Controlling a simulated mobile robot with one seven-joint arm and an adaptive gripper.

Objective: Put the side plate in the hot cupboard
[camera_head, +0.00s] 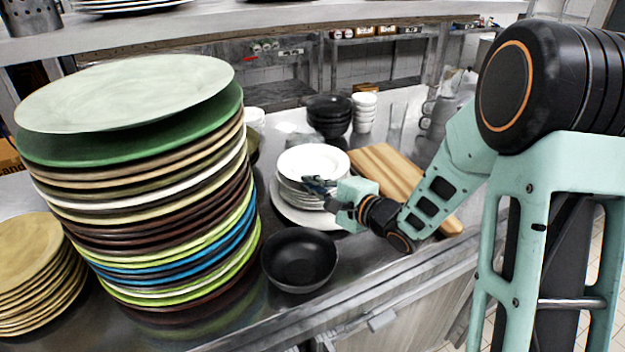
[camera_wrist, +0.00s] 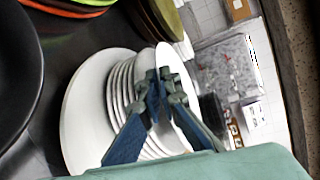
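A stack of white side plates (camera_head: 300,194) stands on a wider white plate (camera_head: 285,211) on the steel counter. The top side plate (camera_head: 313,159) sits a little apart from the stack below and looks slightly raised. My gripper (camera_head: 318,184) is at its near rim. In the wrist view, the fingertips (camera_wrist: 161,80) are close together with the rim of that plate (camera_wrist: 180,62) between them, and the stack (camera_wrist: 122,88) lies to the left. The exact contact is partly hidden by the fingers. A metal front with a handle (camera_head: 382,319) shows below the counter; whether it is the hot cupboard is unclear.
A tall stack of coloured plates (camera_head: 150,200) stands left of the white plates. A black bowl (camera_head: 299,258) is in front of them. A wooden board (camera_head: 385,170) lies to the right. Black bowls (camera_head: 329,115) and white bowls (camera_head: 364,112) stand behind. A shelf (camera_head: 250,15) runs above.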

